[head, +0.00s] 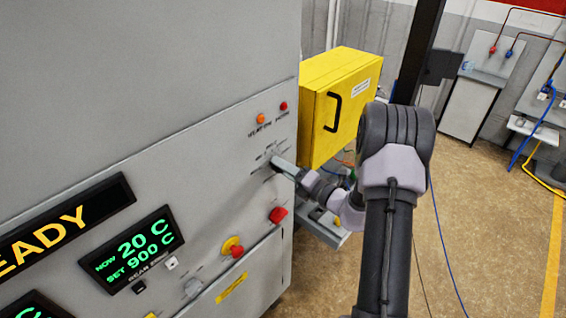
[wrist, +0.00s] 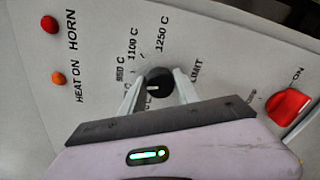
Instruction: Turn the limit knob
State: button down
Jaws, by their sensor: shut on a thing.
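The limit knob (wrist: 159,83) is a round black dial with a pale pointer line on the grey furnace panel. Labels 950 C, 1100 C and 1250 C are printed around it, with LIMIT beside it. In the wrist view the pointer line lies towards the left, near the 950 C label. My gripper (wrist: 156,86) has one finger on each side of the knob and is shut on it. In the head view my gripper (head: 276,165) reaches the panel from the right and hides most of the knob.
Orange HEAT ON lamp (wrist: 59,78) and red HORN lamp (wrist: 49,24) are near the knob. A red switch (wrist: 288,106) marked ON is on its other side. A yellow cabinet (head: 345,100) stands close behind my arm.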

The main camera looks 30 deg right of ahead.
jog(key=shift+m+p, duration=0.7)
jog(key=shift+m, duration=0.6)
jog(key=c, duration=0.9)
grip_release()
jog(key=shift+s, duration=0.1)
jog(key=b+v, duration=0.3)
jog(key=v, duration=1.4)
